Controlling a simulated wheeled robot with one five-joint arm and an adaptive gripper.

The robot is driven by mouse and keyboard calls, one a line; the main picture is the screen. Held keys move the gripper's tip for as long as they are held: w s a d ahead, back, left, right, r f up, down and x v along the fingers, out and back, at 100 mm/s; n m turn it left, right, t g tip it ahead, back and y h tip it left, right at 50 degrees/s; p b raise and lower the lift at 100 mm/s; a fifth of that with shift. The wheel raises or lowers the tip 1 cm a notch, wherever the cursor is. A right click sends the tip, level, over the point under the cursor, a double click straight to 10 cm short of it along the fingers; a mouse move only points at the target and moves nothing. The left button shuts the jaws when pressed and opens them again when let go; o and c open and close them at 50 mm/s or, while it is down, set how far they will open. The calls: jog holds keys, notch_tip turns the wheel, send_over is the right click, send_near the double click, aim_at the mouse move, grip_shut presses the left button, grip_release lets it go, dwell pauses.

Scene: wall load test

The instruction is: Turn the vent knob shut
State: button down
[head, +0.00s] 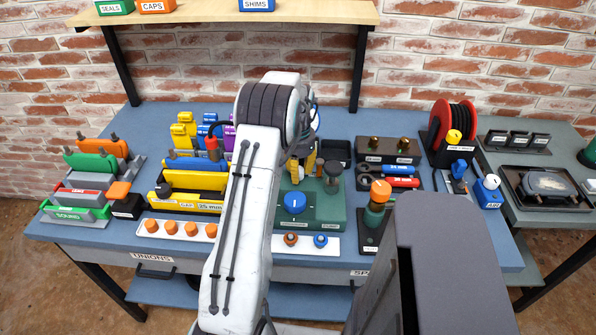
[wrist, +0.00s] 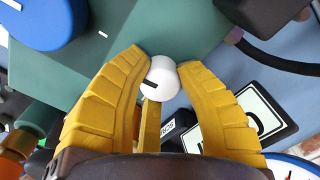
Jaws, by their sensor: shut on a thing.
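A small white round knob (wrist: 161,80) with a black mark line stands between my yellow fingers in the wrist view, at the edge of the green block (wrist: 110,70). No label on it is readable, but it fits the vent knob. My gripper (wrist: 159,67) is shut on it, a fingertip at each side.
A dark green post (head: 332,174) stands close right of my gripper. An orange-topped green valve (head: 378,199) stands further right. Yellow trays (head: 190,190) are to the left, and a red reel (head: 453,125) is at the right. A wooden shelf (head: 220,13) hangs above the bench.

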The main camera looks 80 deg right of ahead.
jog(key=c, duration=0.8)
grip_release()
jog(key=shift+f, duration=0.1)
notch_tip(320, 180, up, 12)
jog(key=shift+r, duration=0.1)
jog(key=shift+c, duration=0.5)
